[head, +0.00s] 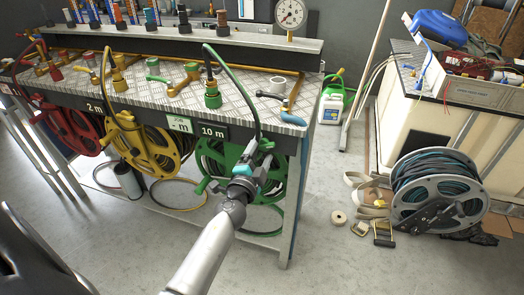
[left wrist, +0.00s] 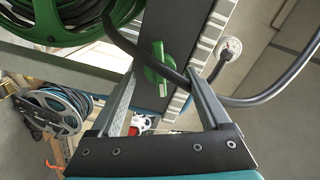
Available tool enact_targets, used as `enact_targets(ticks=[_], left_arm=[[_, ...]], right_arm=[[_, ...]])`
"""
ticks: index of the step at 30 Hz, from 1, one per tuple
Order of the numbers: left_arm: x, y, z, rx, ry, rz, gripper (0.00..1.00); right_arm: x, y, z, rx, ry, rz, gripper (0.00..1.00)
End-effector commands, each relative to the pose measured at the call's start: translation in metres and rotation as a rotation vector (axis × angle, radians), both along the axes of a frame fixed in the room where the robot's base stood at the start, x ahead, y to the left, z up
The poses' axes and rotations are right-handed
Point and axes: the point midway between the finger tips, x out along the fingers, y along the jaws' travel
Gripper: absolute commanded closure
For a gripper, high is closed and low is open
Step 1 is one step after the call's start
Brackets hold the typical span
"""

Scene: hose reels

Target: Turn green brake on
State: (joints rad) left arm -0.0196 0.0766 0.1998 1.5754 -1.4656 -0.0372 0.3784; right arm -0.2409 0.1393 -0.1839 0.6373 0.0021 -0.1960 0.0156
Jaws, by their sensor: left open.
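The green hose reel (head: 211,160) hangs under the front of the workbench, below a "10 m" label. The green brake, a small lever on a dark plate, shows in the left wrist view (left wrist: 157,68). In the head view my gripper largely covers that spot, so the brake's setting is hard to tell there. My left gripper (head: 261,150) is in front of the right part of the green reel. In the left wrist view its open fingers (left wrist: 163,72) stand on either side of the lever; I cannot tell whether they touch it. A black hose (left wrist: 133,48) passes close by the lever.
Yellow (head: 134,146) and red (head: 64,125) reels hang farther left under the bench (head: 135,72). A grey freestanding reel (head: 407,201) and straps (head: 369,195) lie on the floor at right. A green-and-white canister (head: 331,108) stands behind.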

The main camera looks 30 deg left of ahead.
Motion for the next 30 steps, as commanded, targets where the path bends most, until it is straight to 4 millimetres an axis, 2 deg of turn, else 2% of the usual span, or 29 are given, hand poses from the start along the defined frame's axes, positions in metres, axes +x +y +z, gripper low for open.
enact_targets(ticks=[9, 30], left_arm=[[0.0019, 0.0005, 0.0001, 0.001, 0.000, 0.000, 0.19], [0.0016, 0.0004, -0.0002, 0.000, 0.001, 0.000, 0.98]], right_arm=[[0.0003, 0.0002, -0.0001, 0.000, -0.001, -0.001, 0.50], [0.0011, 0.0000, 0.0002, 0.001, -0.003, -0.001, 0.50]])
